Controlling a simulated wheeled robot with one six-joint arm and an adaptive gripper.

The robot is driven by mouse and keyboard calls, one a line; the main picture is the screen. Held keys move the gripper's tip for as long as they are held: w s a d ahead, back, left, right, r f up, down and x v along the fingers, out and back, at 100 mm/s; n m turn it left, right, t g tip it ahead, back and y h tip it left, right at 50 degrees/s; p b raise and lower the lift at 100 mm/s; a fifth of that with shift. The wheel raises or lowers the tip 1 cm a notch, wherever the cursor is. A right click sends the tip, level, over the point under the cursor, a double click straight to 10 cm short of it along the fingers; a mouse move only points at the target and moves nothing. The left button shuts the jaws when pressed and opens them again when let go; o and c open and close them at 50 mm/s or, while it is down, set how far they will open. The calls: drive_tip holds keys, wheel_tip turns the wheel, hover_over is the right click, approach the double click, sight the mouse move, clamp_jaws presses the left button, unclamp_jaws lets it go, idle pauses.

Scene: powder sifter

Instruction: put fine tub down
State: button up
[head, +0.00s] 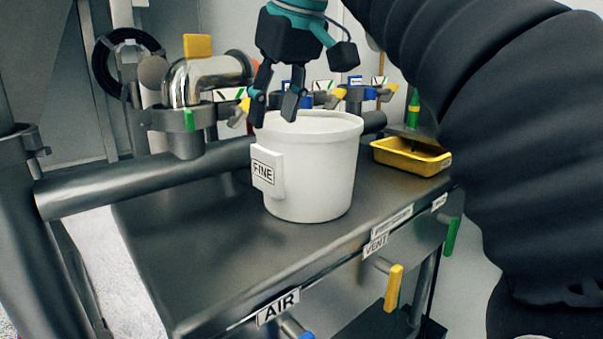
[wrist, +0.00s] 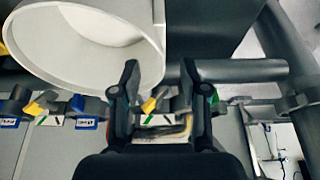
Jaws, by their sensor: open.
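The fine tub (head: 318,178) is a white tub with a "FINE" label on its side. It stands upright on the dark metal table (head: 200,262) in the head view. In the wrist view its rim and pale inside (wrist: 85,40) fill the upper left. My gripper (head: 278,108) is open, with its fingers pointing down at the tub's left rim in the head view. In the wrist view the fingertips (wrist: 160,80) are apart with nothing held between them, and the left finger is close to the rim. I cannot tell whether it touches the rim.
A yellow tray (head: 412,156) sits behind and right of the tub. A thick pipe (head: 130,183) and valves with coloured handles run along the back. Yellow (head: 393,288) and green handles stick out below the front edge. The table is bare left and in front of the tub.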

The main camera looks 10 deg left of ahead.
sight(266, 149)
drive_tip(key=shift+b+x, duration=1.3)
drive_tip(key=shift+x, duration=2.6)
drive_tip(key=shift+s+d, duration=0.1)
drive_tip(key=shift+d, duration=0.05)
drive_tip(key=shift+c, duration=0.3)
clamp_jaws()
